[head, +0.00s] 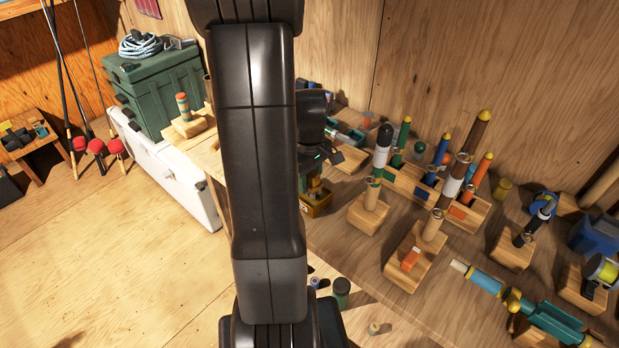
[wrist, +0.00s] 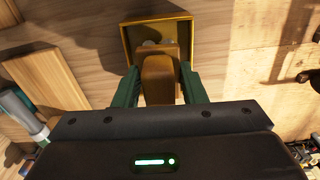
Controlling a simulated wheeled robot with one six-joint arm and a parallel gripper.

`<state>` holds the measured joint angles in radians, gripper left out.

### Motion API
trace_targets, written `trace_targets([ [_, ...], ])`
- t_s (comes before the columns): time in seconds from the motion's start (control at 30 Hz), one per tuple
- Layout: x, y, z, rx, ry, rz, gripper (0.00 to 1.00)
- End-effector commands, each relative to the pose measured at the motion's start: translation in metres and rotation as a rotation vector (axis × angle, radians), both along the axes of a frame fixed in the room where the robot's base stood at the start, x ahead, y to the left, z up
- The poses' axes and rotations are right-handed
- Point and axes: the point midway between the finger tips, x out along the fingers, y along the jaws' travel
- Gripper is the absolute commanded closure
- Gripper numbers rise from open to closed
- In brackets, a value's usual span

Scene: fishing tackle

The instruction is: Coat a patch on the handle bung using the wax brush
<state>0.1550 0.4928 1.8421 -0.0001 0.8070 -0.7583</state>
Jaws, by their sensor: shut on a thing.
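My gripper (wrist: 160,88) is shut on the brown wooden handle of what looks like the wax brush (wrist: 158,72), between its two green fingers. The brush's far end is inside a square yellow tin (wrist: 127,42); its bristles are hidden. In the head view the tin (head: 318,207) stands on the bench just below my gripper (head: 316,184), partly behind my arm. Pale cork-like pegs stand upright on wooden blocks to the right, one on a near block (head: 372,194) and one on a longer block (head: 433,225). I cannot tell which piece is the handle bung.
A wooden rack (head: 405,187) with several coloured floats stands behind the blocks. A teal and yellow rod piece (head: 482,280) lies at the front right. A dark green jar (head: 341,290) is near the bench's front. A green tackle box (head: 155,88) stands at the left.

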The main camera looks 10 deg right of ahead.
Motion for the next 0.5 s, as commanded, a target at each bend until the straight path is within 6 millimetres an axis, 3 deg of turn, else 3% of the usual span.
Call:
trace_targets([
  [0.5,0.0,0.0,-0.0062,0.0,0.0,0.0,0.81],
])
